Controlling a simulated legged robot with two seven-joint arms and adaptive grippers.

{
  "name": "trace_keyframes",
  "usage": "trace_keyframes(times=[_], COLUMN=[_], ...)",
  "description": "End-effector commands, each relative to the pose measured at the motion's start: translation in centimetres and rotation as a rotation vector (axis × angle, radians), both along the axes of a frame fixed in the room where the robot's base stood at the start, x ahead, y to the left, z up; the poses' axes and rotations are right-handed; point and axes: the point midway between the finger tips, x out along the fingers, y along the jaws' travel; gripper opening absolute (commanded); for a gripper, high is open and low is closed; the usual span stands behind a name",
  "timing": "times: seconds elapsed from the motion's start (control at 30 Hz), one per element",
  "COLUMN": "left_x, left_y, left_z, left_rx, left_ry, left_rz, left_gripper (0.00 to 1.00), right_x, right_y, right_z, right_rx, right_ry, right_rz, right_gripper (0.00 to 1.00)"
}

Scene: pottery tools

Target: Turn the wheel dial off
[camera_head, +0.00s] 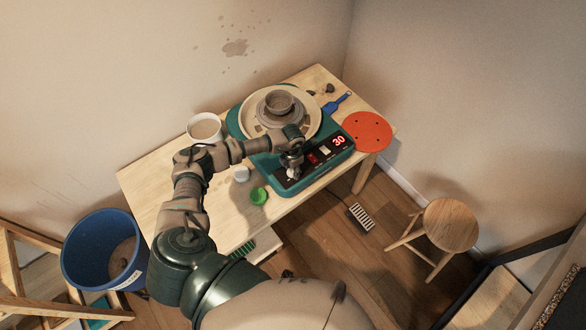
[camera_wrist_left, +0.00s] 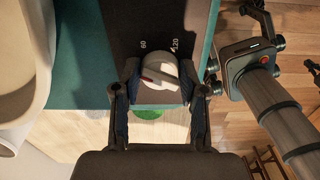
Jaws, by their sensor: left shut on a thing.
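The pottery wheel (camera_head: 270,163) is a green machine on the wooden table, with a round cream wheel head carrying a small grey-brown bowl (camera_head: 278,103). Its dark front panel holds a red switch, a white switch and a display reading 30. The white dial (camera_wrist_left: 158,76) with a red mark sits on the dark panel between the printed 60 and 120 in the left wrist view. My left gripper (camera_wrist_left: 160,100) has its fingers on both sides of the dial and is shut on it. In the head view my left gripper (camera_head: 292,172) covers most of the dial. My right gripper is not identifiable.
A white bucket (camera_head: 204,128), a small white cup (camera_head: 241,174) and a green item (camera_head: 259,195) are on the table (camera_head: 150,190). An orange disc (camera_head: 367,131) lies right of the wheel. A stool (camera_head: 450,222), a foot pedal (camera_head: 361,217) and a blue bin (camera_head: 100,252) are on the floor.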

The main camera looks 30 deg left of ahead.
Motion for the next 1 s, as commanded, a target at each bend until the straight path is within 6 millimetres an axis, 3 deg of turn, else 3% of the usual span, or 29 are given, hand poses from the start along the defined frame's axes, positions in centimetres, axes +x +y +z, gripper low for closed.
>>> trace_keyframes(times=[0.5,1.0], left_x=[-0.41,-0.5], left_y=[0.2,0.14], left_z=[-0.29,-0.45], left_rx=[0.008,0.008], left_ry=[0.01,0.013], left_rz=[0.385,0.489], left_gripper=[0.08,0.08], right_x=[0.07,0.1], right_y=[0.43,0.45], right_z=[0.92,1.12], right_rx=[0.005,0.006], right_ry=[-0.001,-0.002], right_rz=[-0.002,-0.002], right_gripper=[0.0,0.0])
